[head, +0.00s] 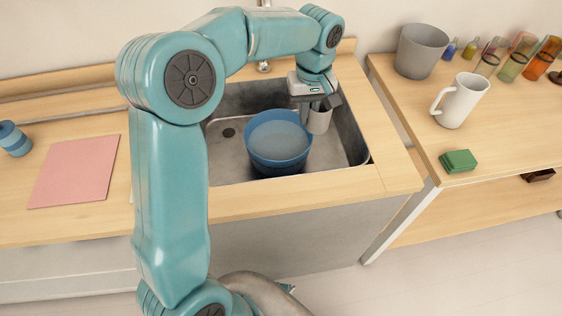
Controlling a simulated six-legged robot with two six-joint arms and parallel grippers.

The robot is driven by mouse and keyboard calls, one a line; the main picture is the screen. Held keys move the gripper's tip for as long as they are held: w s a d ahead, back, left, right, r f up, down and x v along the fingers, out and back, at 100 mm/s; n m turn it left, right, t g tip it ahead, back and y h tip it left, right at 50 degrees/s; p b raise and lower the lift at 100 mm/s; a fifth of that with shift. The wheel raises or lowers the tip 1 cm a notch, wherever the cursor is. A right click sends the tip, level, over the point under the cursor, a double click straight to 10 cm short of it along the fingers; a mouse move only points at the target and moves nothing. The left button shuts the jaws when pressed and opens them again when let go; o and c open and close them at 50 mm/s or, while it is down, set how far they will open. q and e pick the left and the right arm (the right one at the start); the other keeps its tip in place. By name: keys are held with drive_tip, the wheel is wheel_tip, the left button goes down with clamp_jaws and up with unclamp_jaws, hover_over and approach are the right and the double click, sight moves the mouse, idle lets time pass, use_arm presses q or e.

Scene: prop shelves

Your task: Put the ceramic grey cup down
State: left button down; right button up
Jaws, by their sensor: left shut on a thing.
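My left gripper (314,103) reaches over the sink from above, with its fingers pointing down. It is shut on the ceramic grey cup (320,121), which looks small and light grey. The cup is inside the sink's outline, just right of a blue tub (264,158). I cannot tell whether the cup touches the tub's rim or the sink floor. My gripper hides the upper part of the cup. My right gripper is not in view.
The metal sink (228,160) has bare floor left of the tub and at its right end. A pink mat (75,172) lies on the left counter. The right shelf holds a white pitcher (463,101), a grey bucket (421,52) and a green sponge (458,161).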

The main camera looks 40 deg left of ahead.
use_arm(q)
drive_tip(key=s+a+n+b, duration=0.2)
drive_tip(key=a+n+b, duration=0.3)
drive_tip(key=a+n, duration=0.15)
drive_tip(key=n+b, duration=0.3)
drive_tip(key=b, duration=0.2)
hover_over(270, 151)
drive_tip(key=s+d, duration=0.3)
wheel_tip(270, 151, down, 14)
wheel_tip(270, 151, down, 4)
drive_tip(key=shift+w+a+f+b, duration=0.1)
drive_tip(key=shift+f+b, duration=0.05)
drive_tip(key=shift+b, duration=0.5)
drive_tip(key=shift+f, duration=0.3)
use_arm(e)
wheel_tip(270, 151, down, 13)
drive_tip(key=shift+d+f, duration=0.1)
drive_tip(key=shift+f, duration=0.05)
